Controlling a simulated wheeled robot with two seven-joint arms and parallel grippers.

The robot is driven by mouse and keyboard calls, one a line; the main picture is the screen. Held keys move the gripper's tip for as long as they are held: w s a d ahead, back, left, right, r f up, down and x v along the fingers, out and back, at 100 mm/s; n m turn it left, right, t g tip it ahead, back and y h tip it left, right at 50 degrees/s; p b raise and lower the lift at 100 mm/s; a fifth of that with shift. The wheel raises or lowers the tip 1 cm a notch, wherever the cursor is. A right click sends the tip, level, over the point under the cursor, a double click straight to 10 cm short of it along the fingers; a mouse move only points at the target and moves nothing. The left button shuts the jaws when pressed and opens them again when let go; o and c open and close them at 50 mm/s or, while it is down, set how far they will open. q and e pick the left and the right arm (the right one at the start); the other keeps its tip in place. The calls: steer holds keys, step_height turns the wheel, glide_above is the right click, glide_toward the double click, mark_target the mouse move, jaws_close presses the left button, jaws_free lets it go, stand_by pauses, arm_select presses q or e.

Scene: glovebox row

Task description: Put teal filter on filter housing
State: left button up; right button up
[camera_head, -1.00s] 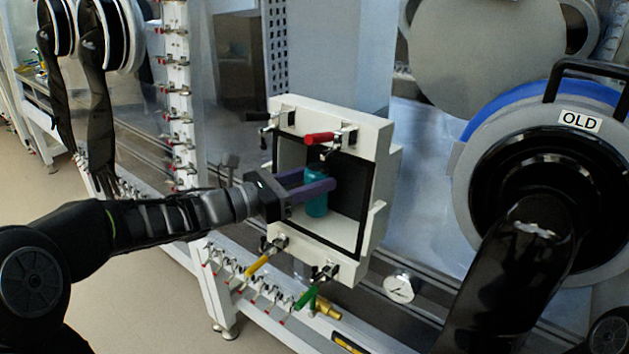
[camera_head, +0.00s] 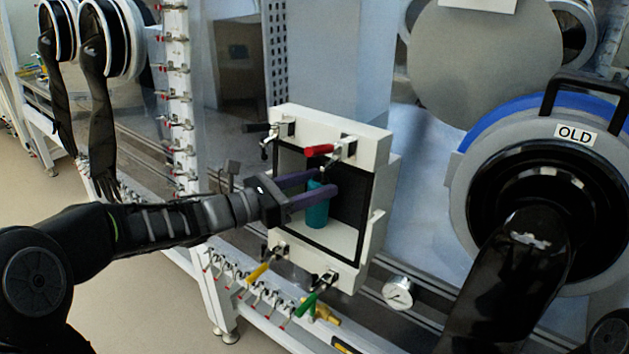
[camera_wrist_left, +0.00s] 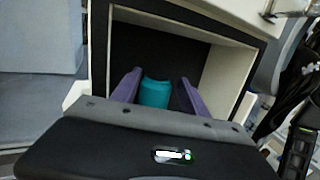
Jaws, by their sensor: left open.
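The teal filter (camera_head: 317,212) is a small upright cylinder inside the open white filter housing (camera_head: 377,222). In the left wrist view the teal filter (camera_wrist_left: 155,92) lies between the two purple fingers of my left gripper (camera_wrist_left: 157,90). My left gripper (camera_head: 322,188) reaches into the housing from the left, its fingers open on either side of the filter's upper part. Gaps show between the filter and both fingers in the wrist view. The filter's base seems to stand on the housing floor. My right gripper is not in view.
The housing has clamps with red (camera_head: 319,150), black, yellow (camera_head: 257,271) and green (camera_head: 305,304) handles around its opening. A pressure gauge (camera_head: 398,292) sits below right. Black gloves (camera_head: 97,120) hang at left.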

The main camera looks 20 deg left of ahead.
arm_select(q)
steer(key=shift+b+v, duration=0.75)
steer(key=shift+v, duration=0.1)
steer(key=b+v, duration=0.2)
steer(key=v, duration=0.8)
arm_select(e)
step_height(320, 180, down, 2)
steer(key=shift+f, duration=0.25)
arm_select(q)
steer(key=shift+s+a+r, duration=0.1)
steer(key=shift+s+a, duration=0.05)
